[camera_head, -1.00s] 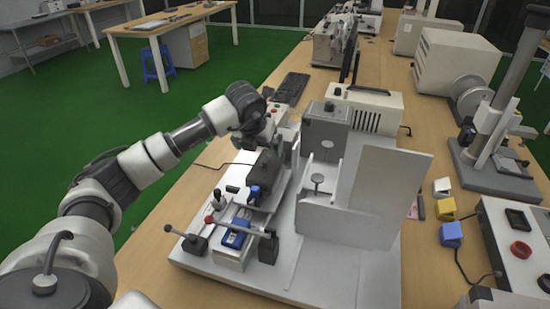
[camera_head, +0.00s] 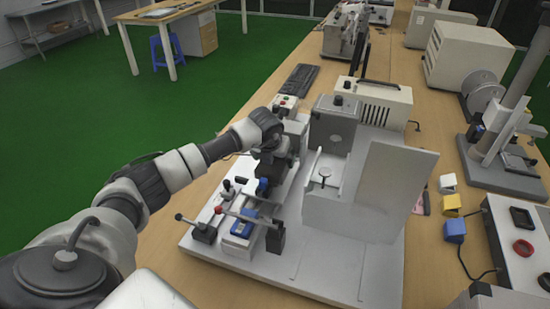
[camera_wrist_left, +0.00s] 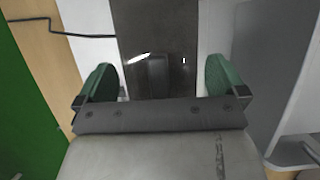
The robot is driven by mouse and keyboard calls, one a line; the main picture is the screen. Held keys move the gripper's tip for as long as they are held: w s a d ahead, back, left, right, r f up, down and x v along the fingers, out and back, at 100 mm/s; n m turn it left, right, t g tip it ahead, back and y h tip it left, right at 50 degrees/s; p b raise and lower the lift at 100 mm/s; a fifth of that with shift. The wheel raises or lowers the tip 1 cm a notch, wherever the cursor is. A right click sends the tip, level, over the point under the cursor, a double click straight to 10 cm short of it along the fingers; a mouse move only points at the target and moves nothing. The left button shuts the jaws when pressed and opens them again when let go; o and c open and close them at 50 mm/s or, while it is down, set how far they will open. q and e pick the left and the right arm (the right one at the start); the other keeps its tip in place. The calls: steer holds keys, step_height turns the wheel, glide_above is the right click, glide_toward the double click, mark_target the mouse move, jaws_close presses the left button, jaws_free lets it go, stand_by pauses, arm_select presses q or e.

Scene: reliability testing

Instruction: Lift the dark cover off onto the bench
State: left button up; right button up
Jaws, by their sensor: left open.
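The dark cover (camera_wrist_left: 180,35) shows in the left wrist view as a glossy, near-black surface with a small raised dark block in its middle. My left gripper (camera_wrist_left: 158,82) is open, with one green-padded finger on each side of that block. Clear gaps remain between fingers and block, and nothing is held. In the head view my left gripper (camera_head: 270,170) is low over the white test fixture (camera_head: 325,255), and its wrist and body hide most of the cover. My right gripper is not in view.
The wooden bench (camera_head: 160,250) has bare wood to the left of the fixture. A red-knobbed lever (camera_head: 219,210) and blue part (camera_head: 242,229) stand in front of the gripper. Upright white panels (camera_head: 385,185) stand to its right. Small blocks (camera_head: 454,230) lie farther right.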

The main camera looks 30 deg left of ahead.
arm_select(q)
steer(key=c, duration=0.8)
steer(key=shift+c, duration=0.2)
steer(key=shift+r, duration=0.15)
